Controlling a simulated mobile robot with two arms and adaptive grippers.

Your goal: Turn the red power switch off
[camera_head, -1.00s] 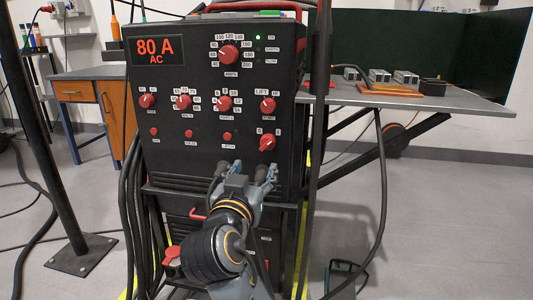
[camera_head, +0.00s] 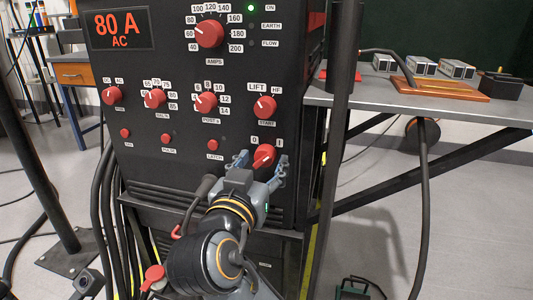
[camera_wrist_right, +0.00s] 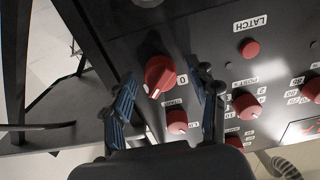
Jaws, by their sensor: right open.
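The red power switch (camera_head: 264,156) is a round red knob at the lower right of the black welder panel (camera_head: 130,185), between labels 0 and I. In the right wrist view the knob (camera_wrist_right: 159,75) has a white mark that points away from the 0, towards the I side. My right gripper (camera_head: 262,163) is open, with its blue-grey fingers on either side of the knob. In the wrist view the gripper (camera_wrist_right: 164,80) shows gaps between fingers and knob; I cannot tell any contact. My left gripper is not in view.
Other red knobs, such as the amps knob (camera_head: 208,34) and the start knob (camera_head: 264,107), sit nearby. The green ON lamp (camera_head: 250,8) is lit and the display (camera_head: 120,29) reads 80 A AC. A dark post (camera_head: 341,120) stands close on the right, before a grey table (camera_head: 500,111).

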